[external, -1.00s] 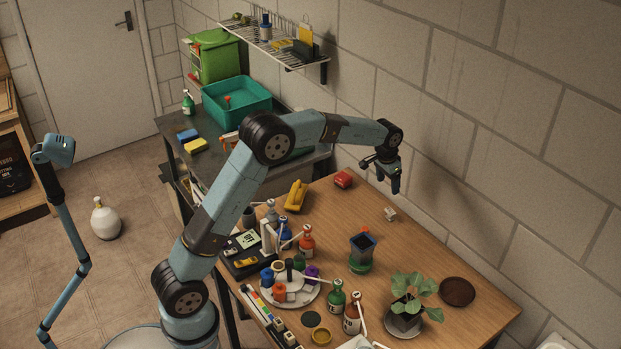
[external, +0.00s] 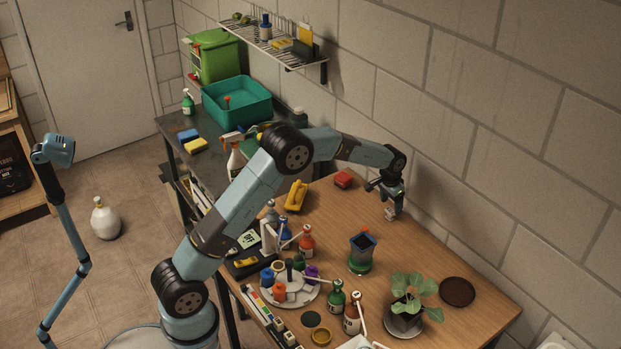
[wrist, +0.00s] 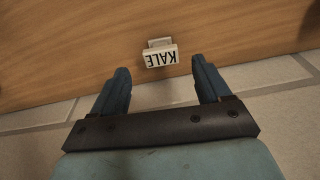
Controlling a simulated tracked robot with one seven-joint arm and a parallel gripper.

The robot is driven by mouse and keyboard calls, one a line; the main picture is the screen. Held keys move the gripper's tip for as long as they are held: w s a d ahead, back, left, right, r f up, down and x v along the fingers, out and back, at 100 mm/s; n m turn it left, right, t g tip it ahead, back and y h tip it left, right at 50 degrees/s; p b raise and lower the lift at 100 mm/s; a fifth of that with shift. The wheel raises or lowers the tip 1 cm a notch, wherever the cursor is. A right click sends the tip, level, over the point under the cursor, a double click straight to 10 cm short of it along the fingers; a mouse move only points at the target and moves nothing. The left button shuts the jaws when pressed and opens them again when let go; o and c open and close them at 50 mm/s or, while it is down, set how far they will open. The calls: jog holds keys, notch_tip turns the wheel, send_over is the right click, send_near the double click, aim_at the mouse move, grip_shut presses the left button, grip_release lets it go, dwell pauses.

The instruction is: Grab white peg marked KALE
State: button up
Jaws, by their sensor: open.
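The white peg marked KALE (wrist: 160,58) lies on the wooden table near its wall-side edge. In the wrist view its black lettering appears upside down, just beyond the gap between my fingers. My gripper (wrist: 160,84) is open, with one blue finger on each side and nothing between them. In the external view my gripper (external: 391,209) points down low over the table, at the peg's spot, and largely hides the peg there. I cannot tell from that view whether the fingers touch it.
A dark pot on a green base (external: 361,263) and a potted plant (external: 408,303) stand nearer the front. The wall runs close behind the table. The wood around the peg is clear.

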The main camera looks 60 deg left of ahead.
aim_at(391, 211)
jog(key=f, duration=0.5)
jog(key=shift+w+a, duration=0.1)
jog(key=shift+w, duration=0.2)
jog(key=c, duration=1)
